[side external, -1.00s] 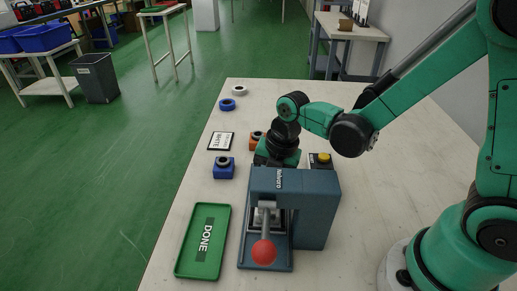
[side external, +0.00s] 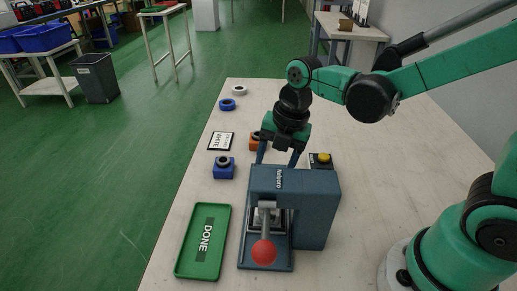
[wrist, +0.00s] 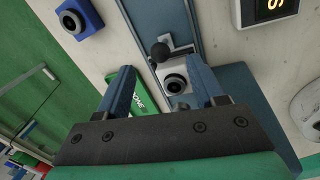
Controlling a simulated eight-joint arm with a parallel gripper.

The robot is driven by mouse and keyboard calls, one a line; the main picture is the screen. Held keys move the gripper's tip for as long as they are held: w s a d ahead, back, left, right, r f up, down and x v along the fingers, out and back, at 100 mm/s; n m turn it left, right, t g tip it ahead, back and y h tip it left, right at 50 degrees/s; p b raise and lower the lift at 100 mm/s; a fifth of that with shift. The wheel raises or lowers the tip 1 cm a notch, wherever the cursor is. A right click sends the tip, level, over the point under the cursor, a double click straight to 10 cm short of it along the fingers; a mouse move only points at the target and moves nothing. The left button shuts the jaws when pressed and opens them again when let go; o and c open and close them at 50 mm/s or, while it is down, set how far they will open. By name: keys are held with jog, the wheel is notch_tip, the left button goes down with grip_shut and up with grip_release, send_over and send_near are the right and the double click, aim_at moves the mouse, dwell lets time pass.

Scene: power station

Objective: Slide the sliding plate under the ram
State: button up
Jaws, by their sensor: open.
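The blue-grey press (side external: 325,205) stands on the table; its lever has a red ball (side external: 264,251). My gripper (side external: 279,160) is above and behind the press, fingers pointing down and apart, with nothing between them. In the wrist view my gripper (wrist: 162,66) is open over a black ball knob (wrist: 160,51) and a pale block with a black ring (wrist: 172,77). The sliding plate (wrist: 185,51) seems to be the pale metal piece beside the knob, partly covered by the block. The press head hides this area in the side view. I cannot tell the ram's exact position.
A green DONE tray (side external: 203,242) lies left of the press. A blue block with a black ring (side external: 223,168), a small sign (side external: 221,141) and an orange block (side external: 254,141) stand behind it.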

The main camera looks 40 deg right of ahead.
jog(key=shift+c, duration=0.2)
jog(key=shift+w+d+m, duration=0.1)
jog(key=shift+d+m, duration=0.05)
jog(key=shift+m, duration=0.15)
jog(key=c, duration=0.4)
jog(key=d+m, duration=0.1)
jog(key=w+d+r+m+y, duration=0.1)
jog(key=m, duration=0.1)
jog(key=d+m+g, duration=0.1)
jog(key=m, duration=0.1)
jog(key=shift+w+r, duration=0.15)
jog(key=shift+w, duration=0.2)
grip_shut()
jog(key=w+d+r+m+y, duration=0.2)
jog(key=d+r+m+y, duration=0.25)
jog(key=d+m, duration=0.5)
jog(key=shift+m, duration=0.95)
jog(key=x, duration=0.7)
jog(key=a+x, duration=0.1)
jog(key=x, duration=0.2)
jog(key=shift+s+a, duration=0.2)
jog(key=shift+a, duration=0.05)
jog(key=a, duration=0.1)
jog(key=s+a+f, duration=0.1)
jog(key=shift+s+a, duration=0.6)
jog(key=shift+a, duration=0.1)
